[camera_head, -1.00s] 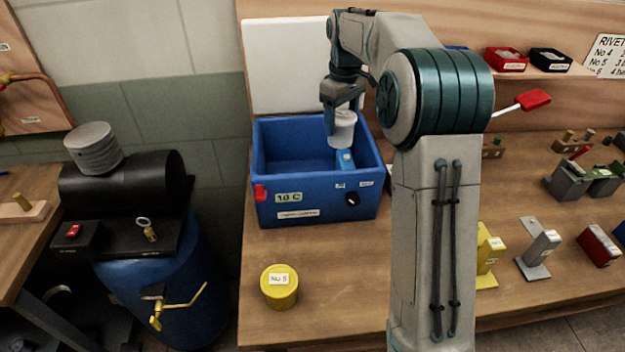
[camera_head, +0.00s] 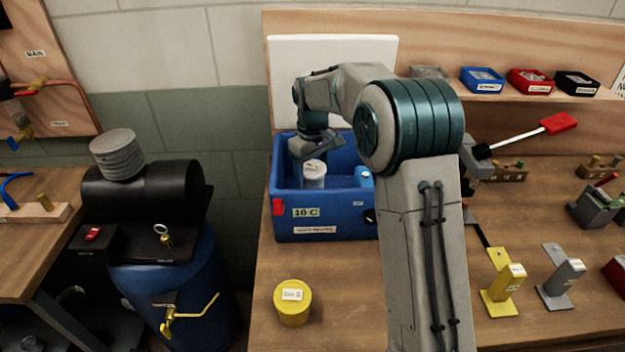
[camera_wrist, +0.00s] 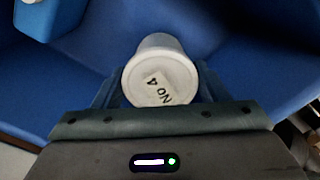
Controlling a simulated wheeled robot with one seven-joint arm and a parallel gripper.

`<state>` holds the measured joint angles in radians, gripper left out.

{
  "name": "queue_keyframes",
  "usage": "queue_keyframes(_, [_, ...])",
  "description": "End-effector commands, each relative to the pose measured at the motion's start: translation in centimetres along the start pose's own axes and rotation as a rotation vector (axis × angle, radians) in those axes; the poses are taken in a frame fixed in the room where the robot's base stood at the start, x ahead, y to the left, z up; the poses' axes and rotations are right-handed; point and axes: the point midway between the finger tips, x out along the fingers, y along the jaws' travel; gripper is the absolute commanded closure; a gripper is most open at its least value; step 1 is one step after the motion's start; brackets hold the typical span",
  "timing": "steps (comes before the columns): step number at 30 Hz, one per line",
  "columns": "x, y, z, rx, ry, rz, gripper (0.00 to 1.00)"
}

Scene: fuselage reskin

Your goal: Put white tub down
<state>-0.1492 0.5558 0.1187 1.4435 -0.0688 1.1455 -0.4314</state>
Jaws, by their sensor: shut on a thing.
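The white tub (camera_head: 315,173) is inside the blue bin (camera_head: 325,219), near its middle. My gripper (camera_head: 313,160) is over the bin and shut on the tub. I cannot tell whether the tub touches the bin floor.
A blue and white item (camera_head: 364,176) stands in the bin to the right of the tub. A yellow tub (camera_head: 293,303) stands on the wooden bench (camera_head: 350,315) in front. Yellow (camera_head: 504,283) and grey (camera_head: 562,279) blocks stand to the right.

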Motion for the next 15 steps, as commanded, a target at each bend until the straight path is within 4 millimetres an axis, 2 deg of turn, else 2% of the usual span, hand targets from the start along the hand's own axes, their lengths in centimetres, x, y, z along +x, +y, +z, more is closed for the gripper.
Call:
queue_keyframes(8, [3.6, 0.0, 0.1, 0.0, -0.003, -0.001, 0.62])
queue_keyframes(15, [3.9, 0.0, 0.0, 0.0, 0.0, 0.0, 0.62])
